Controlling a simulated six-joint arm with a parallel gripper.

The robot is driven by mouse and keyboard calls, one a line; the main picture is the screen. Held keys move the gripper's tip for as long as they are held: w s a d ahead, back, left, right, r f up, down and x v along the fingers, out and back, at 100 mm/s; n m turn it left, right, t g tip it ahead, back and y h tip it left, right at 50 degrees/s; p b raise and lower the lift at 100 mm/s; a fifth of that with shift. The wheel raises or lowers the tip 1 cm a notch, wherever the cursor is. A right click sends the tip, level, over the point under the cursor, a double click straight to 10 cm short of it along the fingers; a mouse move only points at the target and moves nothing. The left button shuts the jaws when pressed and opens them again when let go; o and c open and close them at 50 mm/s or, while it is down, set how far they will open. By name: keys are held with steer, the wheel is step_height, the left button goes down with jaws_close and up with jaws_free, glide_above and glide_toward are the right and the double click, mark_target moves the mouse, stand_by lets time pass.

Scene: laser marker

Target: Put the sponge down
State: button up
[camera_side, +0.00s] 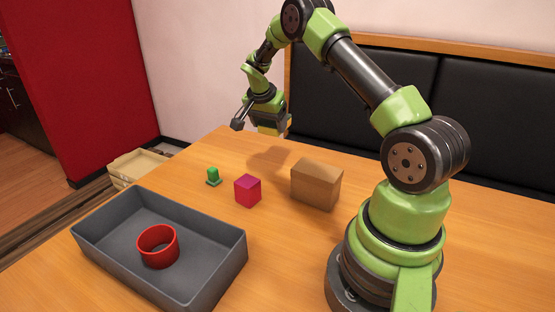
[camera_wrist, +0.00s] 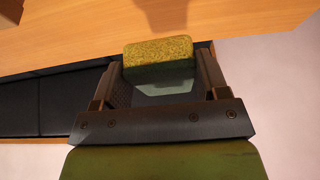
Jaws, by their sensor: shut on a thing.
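My gripper (camera_side: 272,128) is held in the air above the far part of the wooden table (camera_side: 420,222). In the wrist view my gripper (camera_wrist: 160,68) is shut on a yellow-green sponge (camera_wrist: 158,53), which sits between the two fingers. In the side view only a small yellow part of the sponge (camera_side: 289,124) shows; the gripper hides most of it. The sponge is clear of the table, with a shadow on the wood below.
A grey tray (camera_side: 88,229) at the front left holds a red ring (camera_side: 158,247). A green piece (camera_side: 213,177), a magenta cube (camera_side: 247,191) and a brown box (camera_side: 316,184) stand on the table. A black padded bench back (camera_side: 480,110) lies behind.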

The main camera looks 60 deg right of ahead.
glide_above(275, 162)
steer(key=a, duration=0.2)
steer(key=f, duration=0.5)
steer(key=shift+d+f, duration=0.1)
steer(key=shift+d, duration=0.15)
steer(key=shift+f, duration=2.4)
steer(key=shift+f, duration=0.1)
steer(key=o, duration=0.9)
